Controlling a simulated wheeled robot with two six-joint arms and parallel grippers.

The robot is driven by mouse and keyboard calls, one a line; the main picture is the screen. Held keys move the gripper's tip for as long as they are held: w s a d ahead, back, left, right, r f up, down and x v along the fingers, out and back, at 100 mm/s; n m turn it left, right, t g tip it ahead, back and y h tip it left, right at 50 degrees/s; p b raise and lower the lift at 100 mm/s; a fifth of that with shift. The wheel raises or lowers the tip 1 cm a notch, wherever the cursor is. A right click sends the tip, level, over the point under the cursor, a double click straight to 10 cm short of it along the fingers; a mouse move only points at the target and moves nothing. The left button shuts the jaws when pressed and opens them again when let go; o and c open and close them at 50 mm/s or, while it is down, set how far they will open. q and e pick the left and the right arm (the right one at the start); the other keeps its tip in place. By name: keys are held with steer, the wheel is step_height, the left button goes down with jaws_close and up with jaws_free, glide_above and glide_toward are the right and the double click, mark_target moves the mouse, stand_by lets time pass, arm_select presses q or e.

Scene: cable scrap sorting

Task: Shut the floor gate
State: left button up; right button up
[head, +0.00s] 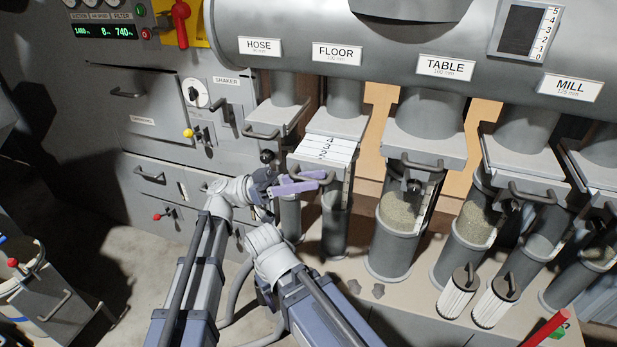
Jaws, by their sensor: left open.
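The floor gate (325,150) is the flat slide under the pipe labelled FLOOR (336,53). It sticks out toward me, and its white top with dark lines and numbers shows. Its bar handle (322,181) is at the front edge. My left gripper (302,183), with purple fingers, is open at this handle. The fingers overlap the handle in the picture; I cannot tell whether they touch it. My right gripper's fingers do not show.
The hose gate (275,117), table gate (425,150) and mill gate (520,166) flank it with handles. Clear tubes hang below. Two white filter cartridges (458,292) stand on the bench at the right. A grey cabinet (150,120) with knobs is at the left.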

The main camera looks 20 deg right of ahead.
arm_select(q)
jaws_close()
stand_by(0.3)
stand_by(1.1)
